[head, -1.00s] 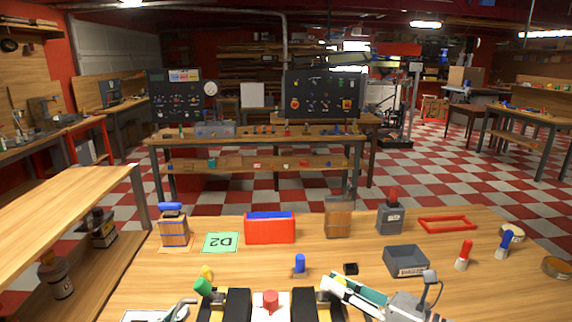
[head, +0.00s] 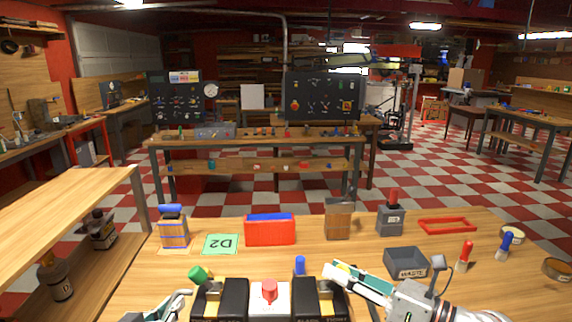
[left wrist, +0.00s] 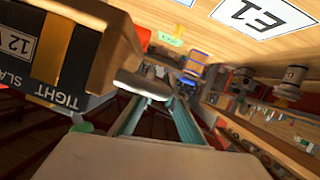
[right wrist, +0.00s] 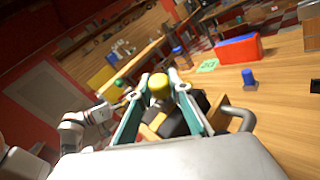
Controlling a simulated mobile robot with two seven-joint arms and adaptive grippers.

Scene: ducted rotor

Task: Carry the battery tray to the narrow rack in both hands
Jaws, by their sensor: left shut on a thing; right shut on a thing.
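The battery tray (head: 268,300) is at the bottom centre of the head view, with black gold-banded blocks, a white middle with a red knob, and a green knob at its left. Its lower part is cut off. My left gripper (head: 178,306) is shut on its left side; the left wrist view shows a grey handle (left wrist: 142,86) at the fingers. My right gripper (head: 338,276) is shut on its right side; the right wrist view shows a grey handle (right wrist: 242,118) and a yellow knob (right wrist: 159,85). A two-level wooden rack (head: 70,200) stands left; I cannot tell whether it is the narrow rack.
A blue peg (head: 300,265) is right behind the tray. The rack's top is clear; dark jars stand below.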

